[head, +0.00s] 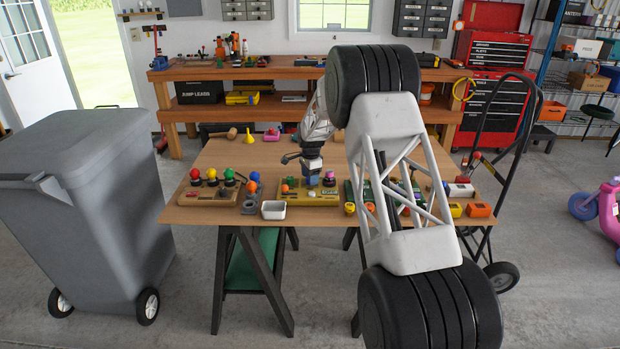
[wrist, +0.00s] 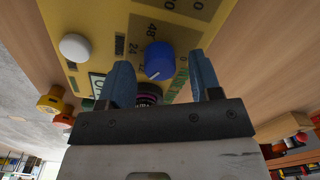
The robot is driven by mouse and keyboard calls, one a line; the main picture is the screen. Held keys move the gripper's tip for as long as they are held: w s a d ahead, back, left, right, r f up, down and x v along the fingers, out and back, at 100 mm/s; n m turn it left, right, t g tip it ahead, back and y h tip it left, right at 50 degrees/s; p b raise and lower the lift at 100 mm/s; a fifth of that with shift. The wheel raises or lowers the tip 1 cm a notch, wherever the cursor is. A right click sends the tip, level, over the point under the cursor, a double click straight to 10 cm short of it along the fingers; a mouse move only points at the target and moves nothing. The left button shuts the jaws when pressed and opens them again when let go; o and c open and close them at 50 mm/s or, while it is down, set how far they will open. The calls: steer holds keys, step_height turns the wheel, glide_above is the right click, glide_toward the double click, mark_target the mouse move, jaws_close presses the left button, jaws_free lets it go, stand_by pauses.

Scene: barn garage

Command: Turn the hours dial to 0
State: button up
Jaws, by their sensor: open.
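The yellow control panel (head: 320,199) lies on the wooden table in the head view and fills the top of the wrist view (wrist: 110,25). A blue dial (wrist: 159,60) with a white pointer mark stands on it, with the numbers 48 and 24 printed beside it; I cannot read "hours" there. The pointer mark is at the dial's lower edge in the picture. My gripper (wrist: 163,82), also in the head view (head: 313,178), is open. Its two blue fingers lie to the left and right of the dial's lower side, with gaps visible. A dark knob (wrist: 149,92) shows partly between them.
A white round knob (wrist: 75,46) stands on the panel. A white tray (head: 273,210) and a board with coloured buttons (head: 208,196) are left of the panel. A green circuit board (head: 357,190) is to its right, partly hidden by my arm.

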steer(key=shift+f, duration=0.25)
steer(key=shift+c, duration=0.3)
steer(key=c, duration=0.9)
